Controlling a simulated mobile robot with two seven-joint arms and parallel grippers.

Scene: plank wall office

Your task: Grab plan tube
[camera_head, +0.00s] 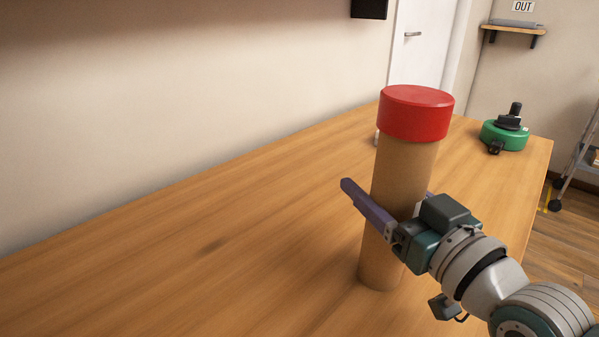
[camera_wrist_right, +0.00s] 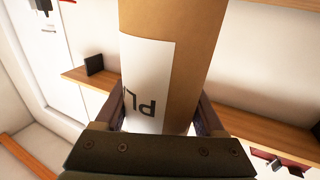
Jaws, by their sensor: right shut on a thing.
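The plan tube (camera_head: 400,170) is a brown cardboard cylinder with a red cap (camera_head: 416,112). It is on or just above the wooden table, tilted slightly; I cannot tell whether its base touches. My right gripper (camera_head: 385,203) comes from the right and is shut around the tube's middle, one purple finger along its near left side. In the right wrist view the tube (camera_wrist_right: 195,50) stands between the two fingers (camera_wrist_right: 160,118), with a white label (camera_wrist_right: 148,85) showing part of its lettering. My left gripper is not in view.
A green round object with a black top (camera_head: 505,133) sits at the table's far right end. The wooden table (camera_head: 200,240) is clear to the left. A wall runs along its back, and a wall shelf (camera_head: 513,29) hangs at the upper right.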

